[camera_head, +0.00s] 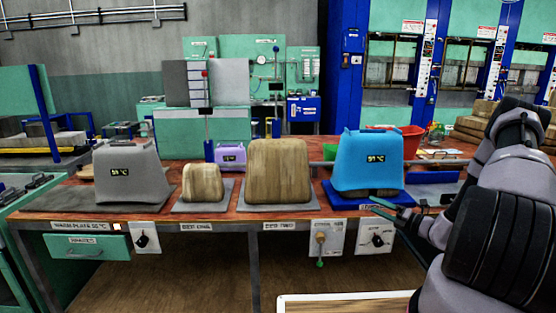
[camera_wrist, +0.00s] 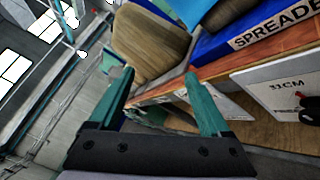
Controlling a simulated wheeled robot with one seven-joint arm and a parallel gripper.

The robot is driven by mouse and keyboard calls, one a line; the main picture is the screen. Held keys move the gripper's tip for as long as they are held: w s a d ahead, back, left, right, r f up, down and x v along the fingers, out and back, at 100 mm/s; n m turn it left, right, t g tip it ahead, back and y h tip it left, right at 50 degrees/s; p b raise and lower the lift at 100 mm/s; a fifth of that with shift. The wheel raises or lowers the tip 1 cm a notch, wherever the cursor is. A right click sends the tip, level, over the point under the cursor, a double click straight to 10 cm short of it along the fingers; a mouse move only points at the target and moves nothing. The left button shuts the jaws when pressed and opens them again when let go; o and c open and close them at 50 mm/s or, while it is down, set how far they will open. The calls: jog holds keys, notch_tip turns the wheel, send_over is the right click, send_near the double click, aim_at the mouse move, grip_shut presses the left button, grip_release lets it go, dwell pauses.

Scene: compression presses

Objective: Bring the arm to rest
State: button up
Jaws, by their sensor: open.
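My gripper (camera_head: 384,210) is at the right in the head view, just in front of the bench edge near the blue cover. In the wrist view its two green fingers (camera_wrist: 165,105) are spread apart with nothing between them. My arm comes in from the right side of the head view and is bent. The gripper seems apart from the bench and the objects on it, though the exact gap cannot be told.
On the bench (camera_head: 225,218) stand a grey cover (camera_head: 130,175), a small tan block (camera_head: 203,183), a larger tan block (camera_head: 279,172) and a blue cover (camera_head: 368,160). A red bin (camera_head: 410,140) is behind. Knob panels (camera_head: 376,237) hang on the bench front.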

jog(key=s+a+r+n+g+h, duration=0.1)
jog(key=s+a+r+n+g, duration=0.25)
jog(key=r+n, duration=0.35)
jog(key=s+a+r+n+g, duration=0.35)
jog(key=a+r+n, duration=0.2)
jog(key=r, duration=0.35)
jog(key=s+a+r+n+g+h, duration=0.1)
jog(key=s+a+r+n+g, duration=0.25)
jog(key=r+n, duration=0.4)
jog(key=s+r+n+t+h, duration=0.4)
jog(key=s+r+n+h, duration=0.4)
jog(key=s+r+n, duration=0.7)
jog(key=s+r, duration=0.3)
jog(key=s, duration=0.2)
jog(key=shift+s+d+r+h, duration=0.2)
jog(key=shift+s+d+h, duration=0.1)
jog(key=shift+s+h, duration=0.1)
